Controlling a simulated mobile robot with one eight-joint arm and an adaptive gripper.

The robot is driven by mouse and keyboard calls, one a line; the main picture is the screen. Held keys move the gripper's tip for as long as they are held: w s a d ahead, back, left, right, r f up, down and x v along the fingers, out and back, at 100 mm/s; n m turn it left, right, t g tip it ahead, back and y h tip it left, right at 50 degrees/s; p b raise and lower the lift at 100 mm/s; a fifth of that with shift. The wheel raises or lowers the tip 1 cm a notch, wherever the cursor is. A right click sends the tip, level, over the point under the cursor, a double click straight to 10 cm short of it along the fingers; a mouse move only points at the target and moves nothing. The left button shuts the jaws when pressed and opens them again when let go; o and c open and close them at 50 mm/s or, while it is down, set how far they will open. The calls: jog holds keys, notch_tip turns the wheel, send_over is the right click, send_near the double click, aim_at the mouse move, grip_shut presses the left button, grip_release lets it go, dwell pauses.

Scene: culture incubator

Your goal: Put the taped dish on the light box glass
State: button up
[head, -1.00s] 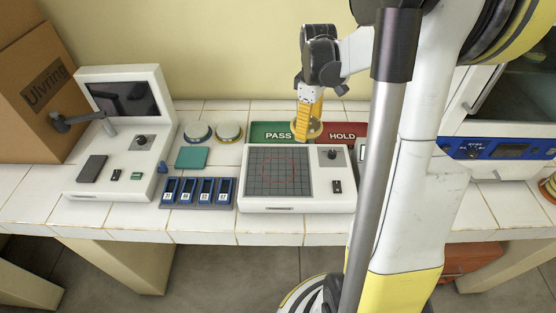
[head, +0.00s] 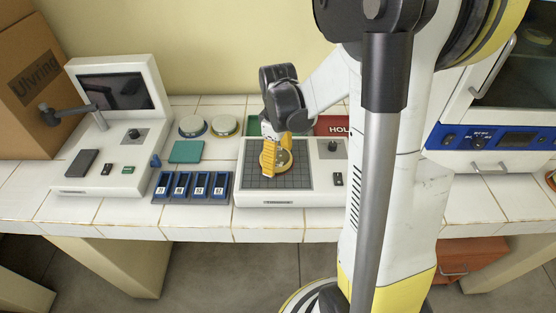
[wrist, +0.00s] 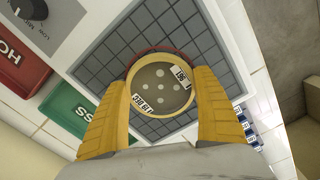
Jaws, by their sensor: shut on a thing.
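The taped dish (wrist: 160,92) is round, with a yellow rim, a pale base with light spots and two white printed labels. It is pinched between the yellow fingers of my gripper (wrist: 160,80). In the head view the dish (head: 285,160) and my gripper (head: 273,165) are over the light box glass (head: 300,181), a dark gridded panel in a white housing. A red arc shows beside the dish rim in the wrist view. Whether the dish touches the glass or hangs just above it I cannot tell. My fingers partly hide the dish in the head view.
A red HOLD mat (head: 331,125) and a green PASS mat (wrist: 72,112) lie behind the light box. A blue rack (head: 190,188), a teal square (head: 186,151) and two lidded round dishes (head: 193,126) are to its left. A white screen device (head: 115,130) stands farther left.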

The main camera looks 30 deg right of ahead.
aim_at(278, 158)
jog(key=o, duration=1.2)
jog(key=shift+o, duration=0.2)
notch_tip(278, 158, up, 11)
jog(key=p, duration=0.4)
jog(key=s+a+r+m+t, duration=0.3)
jog(key=s+a, duration=0.2)
jog(key=a, duration=0.2)
jog(key=s+a+r+m+t, duration=0.2)
jog(key=s+a+r+t, duration=0.2)
jog(key=s+a, duration=0.1)
jog(key=shift+s+a+r+m, duration=0.25)
jog(key=shift+a+m, duration=0.15)
jog(key=shift+a, duration=0.45)
